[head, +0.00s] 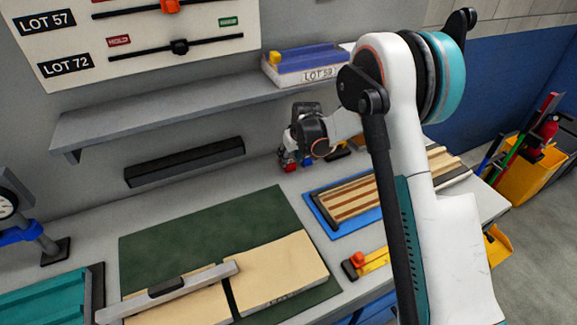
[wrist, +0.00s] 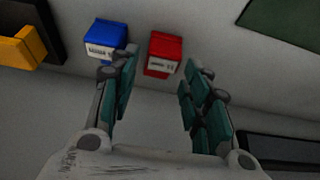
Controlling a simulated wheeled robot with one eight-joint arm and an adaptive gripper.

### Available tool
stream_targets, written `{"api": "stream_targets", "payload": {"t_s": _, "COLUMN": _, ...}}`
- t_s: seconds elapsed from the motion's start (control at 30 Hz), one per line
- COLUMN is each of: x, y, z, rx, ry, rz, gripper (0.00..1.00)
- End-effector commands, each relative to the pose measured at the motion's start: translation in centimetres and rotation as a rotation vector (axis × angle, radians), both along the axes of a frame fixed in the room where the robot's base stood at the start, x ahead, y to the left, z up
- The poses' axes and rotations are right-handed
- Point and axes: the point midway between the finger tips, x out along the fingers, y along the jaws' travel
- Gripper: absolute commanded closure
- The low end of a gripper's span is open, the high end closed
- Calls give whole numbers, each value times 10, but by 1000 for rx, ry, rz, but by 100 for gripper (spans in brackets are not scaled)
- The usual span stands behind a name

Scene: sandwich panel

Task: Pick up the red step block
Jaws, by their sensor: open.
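The red step block (wrist: 163,54) lies on the grey bench in the wrist view, with a pale label on its side. A blue block (wrist: 107,40) with a similar label stands just left of it. My gripper (wrist: 157,75) is open, and the red block shows beyond and between its fingertips, with nothing held. In the head view my gripper (head: 288,160) is low near the back of the bench, below the shelf. The red block (head: 283,168) is only a small patch there, mostly hidden by my gripper.
A yellow object and dark holder (wrist: 22,48) lie left of the blue block in the wrist view. In the head view, the shelf (head: 180,108) overhangs the back. A blue tray (head: 372,222) with striped boards and a green mat (head: 160,245) with pale panels lie nearer.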

Motion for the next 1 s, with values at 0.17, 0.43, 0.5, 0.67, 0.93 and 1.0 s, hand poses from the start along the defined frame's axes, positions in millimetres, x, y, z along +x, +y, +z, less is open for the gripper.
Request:
{"api": "stream_targets", "payload": {"t_s": 0.17, "x": 9, "y": 5, "z": -28, "rx": 0, "ry": -1, "rz": 1, "gripper": 57}}
{"api": "stream_targets", "payload": {"t_s": 0.43, "x": 12, "y": 7, "z": -36, "rx": 0, "ry": -1, "rz": 1, "gripper": 57}}
{"api": "stream_targets", "payload": {"t_s": 0.5, "x": 12, "y": 7, "z": -36, "rx": 1, "ry": -1, "rz": 1, "gripper": 59}}
{"api": "stream_targets", "payload": {"t_s": 0.67, "x": 12, "y": 7, "z": -36, "rx": 1, "ry": -1, "rz": 1, "gripper": 91}}
{"api": "stream_targets", "payload": {"t_s": 0.93, "x": 12, "y": 7, "z": -36, "rx": 1, "ry": -1, "rz": 0, "gripper": 91}}
{"api": "stream_targets", "payload": {"t_s": 1.0, "x": 12, "y": 7, "z": -35, "rx": 0, "ry": -1, "rz": 0, "gripper": 91}}
